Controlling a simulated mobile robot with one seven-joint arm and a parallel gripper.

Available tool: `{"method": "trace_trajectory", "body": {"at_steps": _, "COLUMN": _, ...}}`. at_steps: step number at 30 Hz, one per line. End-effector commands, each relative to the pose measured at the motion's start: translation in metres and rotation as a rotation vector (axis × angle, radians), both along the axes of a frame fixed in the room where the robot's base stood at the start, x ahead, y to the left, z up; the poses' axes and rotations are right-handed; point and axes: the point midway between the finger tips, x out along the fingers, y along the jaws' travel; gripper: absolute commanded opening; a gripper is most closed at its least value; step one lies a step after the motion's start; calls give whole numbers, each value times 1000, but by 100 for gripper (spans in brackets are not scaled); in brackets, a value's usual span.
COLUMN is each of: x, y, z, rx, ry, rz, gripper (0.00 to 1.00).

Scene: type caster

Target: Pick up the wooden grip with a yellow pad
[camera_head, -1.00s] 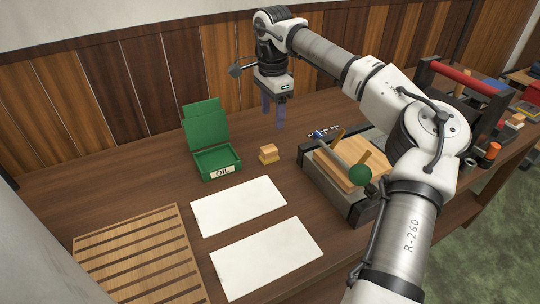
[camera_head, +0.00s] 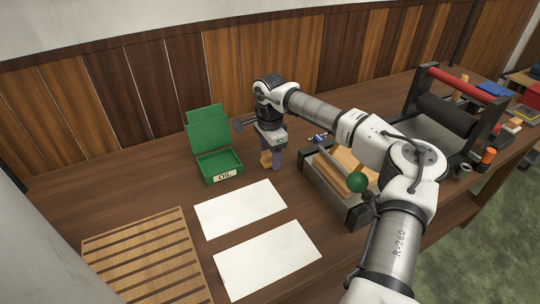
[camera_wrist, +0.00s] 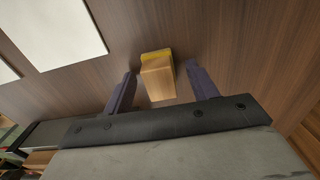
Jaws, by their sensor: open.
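The wooden grip with a yellow pad (camera_wrist: 158,80) is a small block on the table, its yellow pad at the far edge in the wrist view. In the head view the grip (camera_head: 266,159) shows beside the green box, partly hidden by my gripper. My gripper (camera_head: 272,167) is lowered over it and points down. In the wrist view my gripper (camera_wrist: 163,88) is open, with one dark finger on each side of the block. There is a visible gap between each finger and the block.
A green open box marked OIL (camera_head: 222,166) stands close to the left of my gripper. Two white sheets (camera_head: 240,209) lie in front. A wooden slatted rack (camera_head: 145,265) is at the front left. A press bed with a dark frame (camera_head: 347,207) stands to the right.

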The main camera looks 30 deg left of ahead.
Motion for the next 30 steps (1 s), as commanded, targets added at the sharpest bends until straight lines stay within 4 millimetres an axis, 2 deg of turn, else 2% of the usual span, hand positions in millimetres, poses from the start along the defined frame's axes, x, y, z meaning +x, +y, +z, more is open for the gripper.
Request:
{"method": "trace_trajectory", "body": {"at_steps": 6, "x": 0, "y": 0, "z": -1, "rx": 0, "ry": 0, "rz": 0, "gripper": 57}}
{"method": "trace_trajectory", "body": {"at_steps": 17, "x": 0, "y": 0, "z": -1, "rx": 0, "ry": 0, "rz": 0, "gripper": 10}}
{"method": "trace_trajectory", "body": {"at_steps": 25, "x": 0, "y": 0, "z": 0, "rx": 1, "ry": -1, "rz": 0, "gripper": 9}}
{"method": "trace_trajectory", "body": {"at_steps": 30, "x": 0, "y": 0, "z": 9, "rx": 1, "ry": -1, "rz": 0, "gripper": 9}}
